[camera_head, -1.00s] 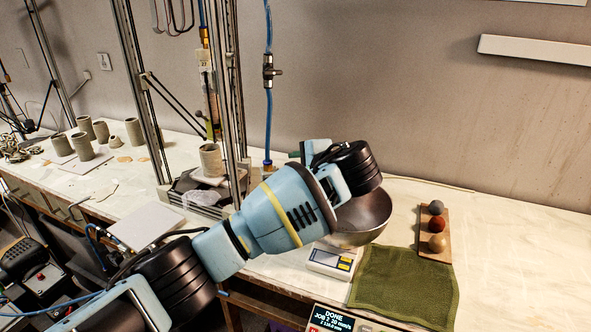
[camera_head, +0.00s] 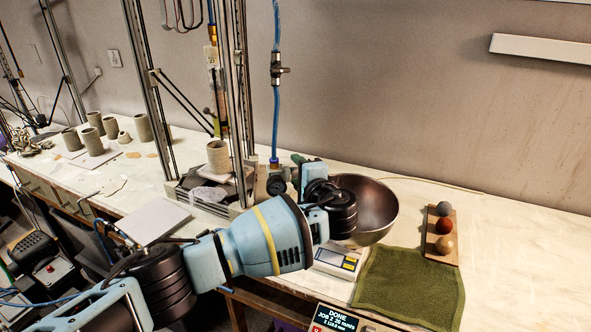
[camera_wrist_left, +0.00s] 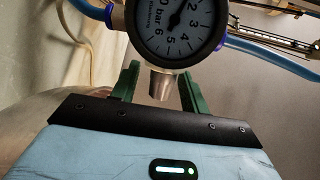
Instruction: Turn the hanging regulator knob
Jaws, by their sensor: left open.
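My left gripper's green fingers (camera_wrist_left: 158,75) are open, one on each side of the knob, with gaps visible. In the head view the knob is not clear. My right gripper is not in view.
A green cloth (camera_head: 410,287) and a wooden board with three balls (camera_head: 444,225) lie further right. A metal-framed machine (camera_head: 245,110) stands close on the left.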

